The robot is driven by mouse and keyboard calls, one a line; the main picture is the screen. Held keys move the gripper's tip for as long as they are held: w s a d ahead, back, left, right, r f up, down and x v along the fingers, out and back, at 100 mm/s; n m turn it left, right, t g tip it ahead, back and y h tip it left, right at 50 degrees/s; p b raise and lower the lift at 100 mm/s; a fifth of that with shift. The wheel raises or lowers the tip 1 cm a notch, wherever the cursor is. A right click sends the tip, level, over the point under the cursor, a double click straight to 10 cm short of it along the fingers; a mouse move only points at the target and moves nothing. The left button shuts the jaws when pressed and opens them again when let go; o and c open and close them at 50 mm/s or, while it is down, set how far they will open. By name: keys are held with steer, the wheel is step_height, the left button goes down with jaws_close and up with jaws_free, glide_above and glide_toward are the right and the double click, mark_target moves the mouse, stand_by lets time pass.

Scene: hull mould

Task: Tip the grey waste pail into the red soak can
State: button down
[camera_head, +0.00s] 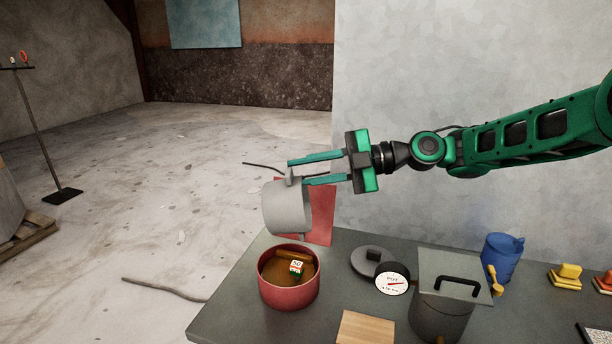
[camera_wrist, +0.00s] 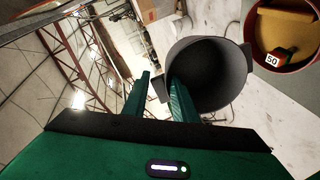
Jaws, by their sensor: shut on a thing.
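The grey waste pail (camera_head: 285,208) hangs in the air above the red soak can, tilted. My gripper (camera_head: 296,173) is shut on a small lug at the pail's rim. In the wrist view the pail (camera_wrist: 240,75) is beside the fingers, its dark inside facing the camera; I see nothing in it. The red soak can (camera_head: 289,296) stands upright near the table's left edge. The can (camera_wrist: 258,50) also shows at the upper right of the wrist view.
A red panel (camera_head: 323,212) stands behind the can. On the grey table (camera_head: 235,310) are a round dial (camera_head: 392,281), a wooden board (camera_head: 366,328), a lidded grey pot (camera_head: 440,315) and a blue container (camera_head: 500,258). Open floor lies to the left.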

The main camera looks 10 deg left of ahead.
step_height(320, 180, up, 2)
steer(key=t+h, duration=0.1)
steer(key=h, duration=0.4)
steer(key=t+h, duration=0.1)
steer(key=h, duration=0.4)
steer(key=t+h, duration=0.1)
steer(key=h, duration=0.4)
steer(key=shift+r+h, duration=0.25)
steer(key=shift+h, duration=0.05)
